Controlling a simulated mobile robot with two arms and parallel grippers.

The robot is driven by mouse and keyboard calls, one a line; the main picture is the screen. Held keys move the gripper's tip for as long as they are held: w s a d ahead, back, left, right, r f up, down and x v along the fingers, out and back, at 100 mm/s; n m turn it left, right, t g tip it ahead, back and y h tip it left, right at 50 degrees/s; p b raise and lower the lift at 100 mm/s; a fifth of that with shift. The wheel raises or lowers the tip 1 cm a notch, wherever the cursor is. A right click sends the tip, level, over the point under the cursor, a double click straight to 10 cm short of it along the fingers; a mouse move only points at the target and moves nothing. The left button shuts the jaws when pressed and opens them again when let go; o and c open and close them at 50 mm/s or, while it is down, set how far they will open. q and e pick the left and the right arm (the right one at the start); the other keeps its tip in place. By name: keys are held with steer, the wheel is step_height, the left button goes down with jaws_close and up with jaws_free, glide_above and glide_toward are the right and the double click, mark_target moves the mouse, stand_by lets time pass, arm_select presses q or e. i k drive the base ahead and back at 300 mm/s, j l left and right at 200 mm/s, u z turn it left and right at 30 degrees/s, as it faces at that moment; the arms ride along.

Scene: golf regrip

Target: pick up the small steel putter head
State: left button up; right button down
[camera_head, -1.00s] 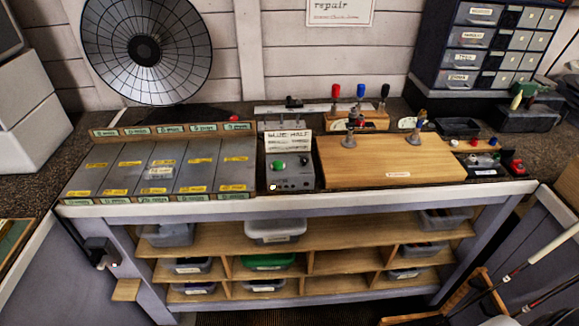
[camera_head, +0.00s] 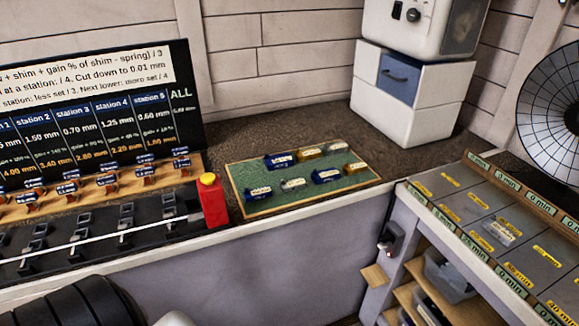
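A green mat (camera_head: 243,176) with a wooden border lies on the dark bench top in the middle of the view. Several small labelled heads rest on it, in blue, brass and grey. One grey, steel-looking head (camera_head: 293,184) is in the front row between two blue ones. Another grey, steel-looking head (camera_head: 336,146) is at the back right, beside a brass one (camera_head: 310,152). Their labels are too small to read, so I cannot tell which is the small steel putter head.
A red block with a yellow top (camera_head: 213,200) stands left of the mat, at the end of a rack with a long pale shaft (camera_head: 90,237). A station board (camera_head: 95,110) stands behind. White boxes (camera_head: 408,95) stand behind right. Timed grey trays (camera_head: 470,205) are at right.

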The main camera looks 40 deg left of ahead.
mark_target(298, 183)
steer(key=j+u, duration=0.15)
steer(key=u, duration=0.85)
